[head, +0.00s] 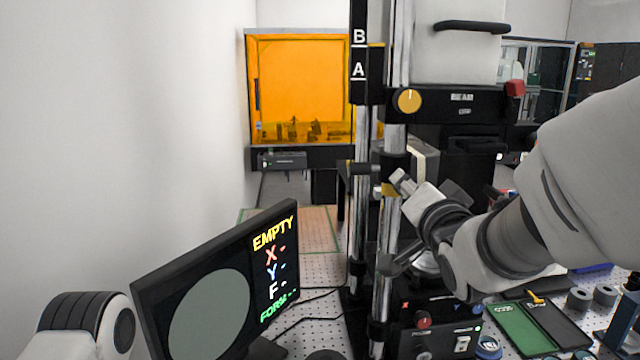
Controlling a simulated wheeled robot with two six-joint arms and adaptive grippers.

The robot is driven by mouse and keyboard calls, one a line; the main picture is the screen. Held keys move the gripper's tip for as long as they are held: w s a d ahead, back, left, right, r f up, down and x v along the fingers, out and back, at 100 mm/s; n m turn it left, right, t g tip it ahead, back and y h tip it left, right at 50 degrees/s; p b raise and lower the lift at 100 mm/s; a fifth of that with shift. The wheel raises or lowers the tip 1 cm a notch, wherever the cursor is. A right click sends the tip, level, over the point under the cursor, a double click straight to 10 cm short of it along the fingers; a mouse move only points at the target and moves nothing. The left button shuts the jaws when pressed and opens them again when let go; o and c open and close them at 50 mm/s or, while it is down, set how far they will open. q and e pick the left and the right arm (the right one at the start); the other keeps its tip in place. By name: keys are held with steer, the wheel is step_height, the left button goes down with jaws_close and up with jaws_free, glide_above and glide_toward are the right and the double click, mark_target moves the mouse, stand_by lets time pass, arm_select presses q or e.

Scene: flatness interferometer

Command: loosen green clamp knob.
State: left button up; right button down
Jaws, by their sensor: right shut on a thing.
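My right arm reaches in from the right to the upright chrome column (384,300). My right gripper (390,264) is a small dark shape at a black clamp on that column. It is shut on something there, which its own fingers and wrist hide. No green of the clamp knob can be made out, so its turn position cannot be told. Only a rounded link of my left arm shows at the bottom left; my left gripper is out of the picture.
A tilted monitor (215,285) reading EMPTY stands at lower left. A yellow knob (410,101) sits higher on the instrument. A control box (440,330) with a red knob (423,320) stands below my wrist. A green-and-black tray (522,328) and small parts crowd the lower right.

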steer(key=m, duration=0.7)
steer(key=shift+w+r, duration=0.1)
steer(key=shift+r, duration=0.05)
stand_by(0.3)
